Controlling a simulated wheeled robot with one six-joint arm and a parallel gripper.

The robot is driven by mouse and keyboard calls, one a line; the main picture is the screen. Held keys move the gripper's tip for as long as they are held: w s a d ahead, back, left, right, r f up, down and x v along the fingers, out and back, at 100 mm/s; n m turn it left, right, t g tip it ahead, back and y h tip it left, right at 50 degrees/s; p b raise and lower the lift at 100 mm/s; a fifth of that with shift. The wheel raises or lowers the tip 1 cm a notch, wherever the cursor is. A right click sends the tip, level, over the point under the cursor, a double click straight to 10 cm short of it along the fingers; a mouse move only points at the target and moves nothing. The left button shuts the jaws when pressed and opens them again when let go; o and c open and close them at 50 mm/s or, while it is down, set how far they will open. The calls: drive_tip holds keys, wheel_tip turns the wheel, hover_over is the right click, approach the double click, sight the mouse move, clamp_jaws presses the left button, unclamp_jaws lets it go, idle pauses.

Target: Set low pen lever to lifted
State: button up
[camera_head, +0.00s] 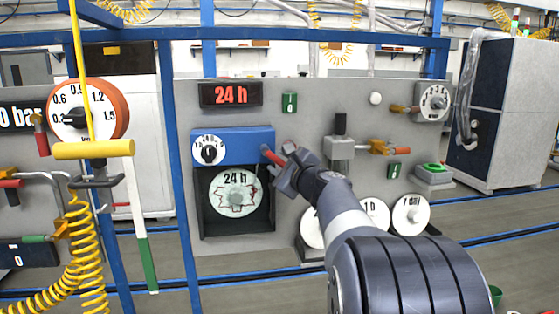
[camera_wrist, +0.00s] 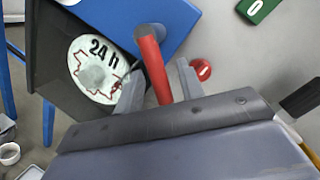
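A red lever (camera_head: 272,157) sticks out from the right side of the blue recorder housing (camera_head: 235,143). In the wrist view the red lever (camera_wrist: 152,62) runs down between the two grey fingers of my gripper (camera_wrist: 161,70), with a gap on each side. In the head view my gripper (camera_head: 284,164) is at the lever's outer end and partly hides it. A round white chart (camera_head: 236,191) marked "24 h" with a red trace and a thin pen sits below the housing; it also shows in the wrist view (camera_wrist: 94,70).
A white dial (camera_head: 209,150) is on the housing's left and a red "24 h" display (camera_head: 231,94) above. A red button (camera_wrist: 203,69) lies just right of my fingers. White discs (camera_head: 410,214) stand lower right. A valve (camera_head: 377,147) is farther right, a yellow hose (camera_head: 85,255) left.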

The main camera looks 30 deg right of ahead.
drive_tip(key=shift+w, duration=0.2)
clamp_jaws()
idle(0.3)
